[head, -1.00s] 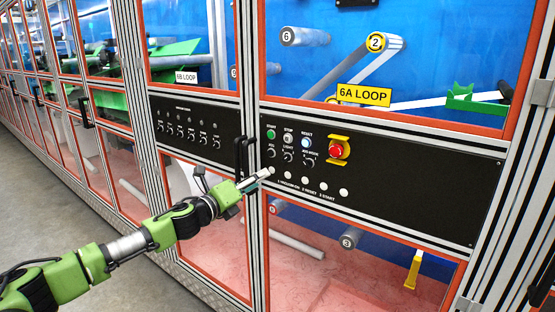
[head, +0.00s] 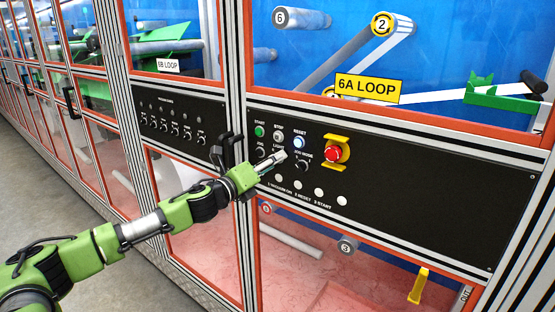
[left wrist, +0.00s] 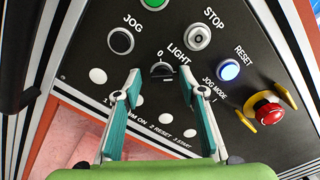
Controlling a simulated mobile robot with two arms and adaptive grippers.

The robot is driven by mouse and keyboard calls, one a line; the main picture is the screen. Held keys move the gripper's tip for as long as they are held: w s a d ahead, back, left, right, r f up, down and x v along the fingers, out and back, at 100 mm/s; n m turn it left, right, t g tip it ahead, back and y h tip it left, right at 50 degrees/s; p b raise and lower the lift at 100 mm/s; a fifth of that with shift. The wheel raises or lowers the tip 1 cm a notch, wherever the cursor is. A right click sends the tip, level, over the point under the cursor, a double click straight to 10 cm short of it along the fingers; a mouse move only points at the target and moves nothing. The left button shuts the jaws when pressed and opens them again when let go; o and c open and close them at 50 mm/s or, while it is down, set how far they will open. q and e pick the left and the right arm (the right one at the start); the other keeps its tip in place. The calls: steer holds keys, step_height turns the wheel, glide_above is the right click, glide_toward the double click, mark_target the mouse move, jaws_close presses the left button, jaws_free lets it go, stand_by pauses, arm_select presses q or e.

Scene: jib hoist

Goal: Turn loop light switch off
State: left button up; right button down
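The LIGHT switch (left wrist: 162,70) is a dark round knob on the black panel, under its LIGHT label in the left wrist view. A 0 mark stands at its upper left. Which way the knob points is hard to tell. My left gripper (left wrist: 160,84) is open, its two teal-padded fingers on either side of the knob's lower edge, with nothing between them. Whether they touch it is unclear. In the head view my left gripper (head: 281,157) is at the panel and covers the knob. My right gripper is not in view.
Close by are the JOG knob (left wrist: 121,40), STOP button (left wrist: 199,37), lit RESET button (left wrist: 228,70) and a red emergency stop (head: 333,153) with yellow guards. The JOG MODE knob (head: 302,164) is right of my gripper. A black door handle (head: 228,150) stands left of the panel.

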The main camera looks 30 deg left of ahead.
arm_select(q)
steer(key=shift+s+d+r, duration=0.1)
steer(key=c, duration=0.3)
jaws_close()
steer(key=shift+r+n+p, duration=0.15)
steer(key=shift+n+p, duration=1.2)
steer(key=shift+n, duration=3.05)
steer(key=shift+r+n+p, duration=0.1)
steer(key=shift+n+p, duration=1.25)
steer(key=shift+n, duration=3.05)
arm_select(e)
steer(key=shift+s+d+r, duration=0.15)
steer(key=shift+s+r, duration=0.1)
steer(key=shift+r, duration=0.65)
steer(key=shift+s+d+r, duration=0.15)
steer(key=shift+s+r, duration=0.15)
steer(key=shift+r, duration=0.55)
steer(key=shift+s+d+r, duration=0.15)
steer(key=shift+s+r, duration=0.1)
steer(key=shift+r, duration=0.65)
arm_select(q)
steer(key=shift+n, duration=0.3)
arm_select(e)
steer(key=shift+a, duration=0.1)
